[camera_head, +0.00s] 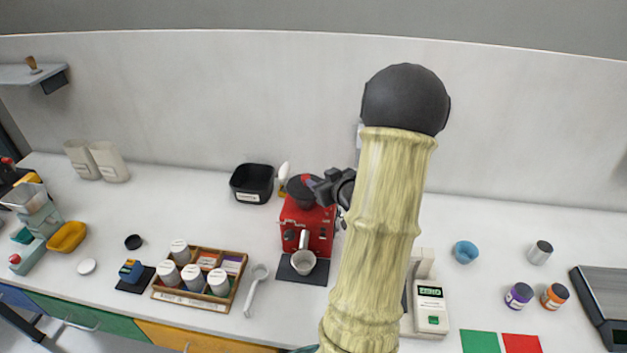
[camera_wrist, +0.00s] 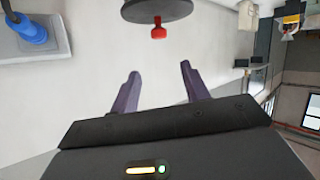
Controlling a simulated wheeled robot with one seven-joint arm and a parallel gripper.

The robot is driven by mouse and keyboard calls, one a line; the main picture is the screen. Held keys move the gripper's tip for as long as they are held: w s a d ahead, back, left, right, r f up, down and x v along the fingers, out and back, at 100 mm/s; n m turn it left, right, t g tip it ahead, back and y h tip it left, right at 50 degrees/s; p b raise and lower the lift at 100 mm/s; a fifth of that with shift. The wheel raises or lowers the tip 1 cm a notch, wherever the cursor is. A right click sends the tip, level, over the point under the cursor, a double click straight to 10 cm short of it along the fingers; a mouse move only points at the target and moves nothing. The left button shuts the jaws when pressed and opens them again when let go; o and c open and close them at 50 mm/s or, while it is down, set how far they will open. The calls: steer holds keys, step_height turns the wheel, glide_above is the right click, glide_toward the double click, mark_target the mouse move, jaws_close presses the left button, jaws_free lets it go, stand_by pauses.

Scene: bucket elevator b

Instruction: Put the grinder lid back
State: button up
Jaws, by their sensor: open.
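The red machine (camera_head: 318,219), seemingly the grinder, stands near the middle of the counter. A dark round lid (camera_head: 298,191) shows at its top; I cannot tell whether it is seated or tilted. In the wrist view a dark disc (camera_wrist: 180,11) with a red knob (camera_wrist: 158,30), apparently the lid, is cut off by the top edge. My gripper (camera_head: 314,184) is beside the lid at its right. The fingers (camera_wrist: 160,71) are apart with nothing between them, and the red knob is beyond their tips. My arm hides the counter right of the machine.
A black bin (camera_head: 252,184) stands behind and left of the machine. A wooden rack (camera_head: 236,292) with several white jars and a white spoon-like tool (camera_head: 256,284) lie front left. A white scale-like device (camera_head: 430,304) stands right of my arm. The wall is close behind.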

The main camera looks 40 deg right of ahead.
steer(key=v, duration=0.3)
steer(key=shift+s+a+r+b, duration=0.15)
steer(key=shift+s+r+b, duration=0.05)
steer(key=shift+s+b, duration=0.15)
steer(key=shift+s, duration=0.2)
steer(key=shift+w, duration=0.15)
steer(key=w+a+f+g, duration=0.2)
steer(key=a+g, duration=0.3)
steer(key=a, duration=0.9)
steer(key=s+a+g+y, duration=0.1)
steer(key=s+a+g, duration=0.2)
steer(key=s+a, duration=0.2)
steer(key=s+a+f+g+y, duration=0.1)
steer(key=s+a, duration=0.4)
steer(key=a, duration=0.7)
steer(key=shift+a+n+g+y, duration=0.25)
steer(key=shift+n+g+y, duration=0.15)
steer(key=shift+g, duration=0.5)
